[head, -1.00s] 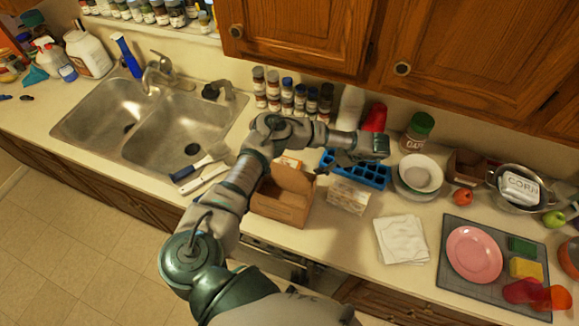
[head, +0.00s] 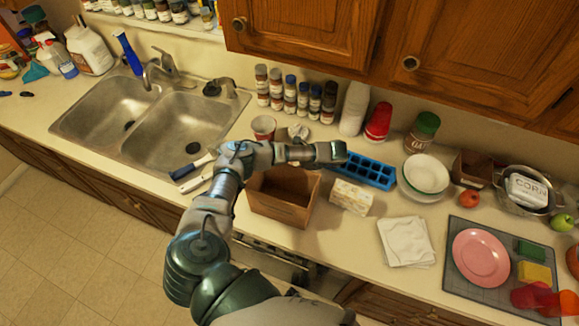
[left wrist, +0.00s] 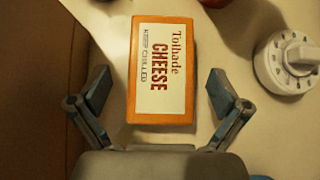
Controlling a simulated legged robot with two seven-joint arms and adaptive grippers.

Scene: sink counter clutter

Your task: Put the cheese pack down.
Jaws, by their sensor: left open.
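In the left wrist view the cheese pack (left wrist: 146,108), an orange box with a white label reading "Tolhade CHEESE", lies label up on the pale counter. My left gripper (left wrist: 160,76) is open, with one finger on each side of the pack's near end and a visible gap to both. The pack looks free of the fingers. In the head view my left arm passes behind the open brown carton (head: 281,211) and hides the pack and the fingertips. My right gripper is in neither view.
A white dial timer (left wrist: 289,62) stands right of the pack in the wrist view; the head view shows it (head: 299,131) near a red cup (head: 264,127). A blue ice tray (head: 368,174) and a small pale box (head: 350,197) stand to the right. The sink (head: 180,140) is left.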

